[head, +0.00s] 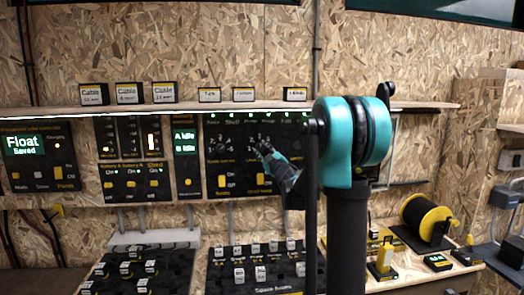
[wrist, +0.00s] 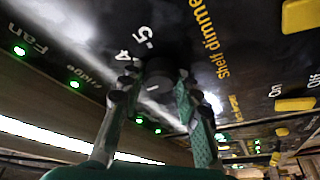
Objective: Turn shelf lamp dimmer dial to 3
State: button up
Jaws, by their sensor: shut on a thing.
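The shelf dimmer dial (wrist: 158,78) is a round black knob with a short white mark, on a black panel. The printed words "Shelf dimme" (wrist: 207,38) run beside it in the wrist view. The figures 5 and 4 show at its rim; the other figures near it are hidden or unreadable. My gripper (wrist: 153,92) has one finger on each side of the dial and is shut on it. In the head view my gripper (head: 264,150) reaches the panel at the dial, which it mostly covers.
A second dial (head: 220,147) sits left of my gripper. Yellow switches (head: 222,181) lie below the dials. A wooden shelf (head: 215,106) with label cards runs above the panel.

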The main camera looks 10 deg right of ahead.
jog(key=o, duration=1.2)
jog(key=shift+c, duration=0.2)
jog(key=v, duration=1.2)
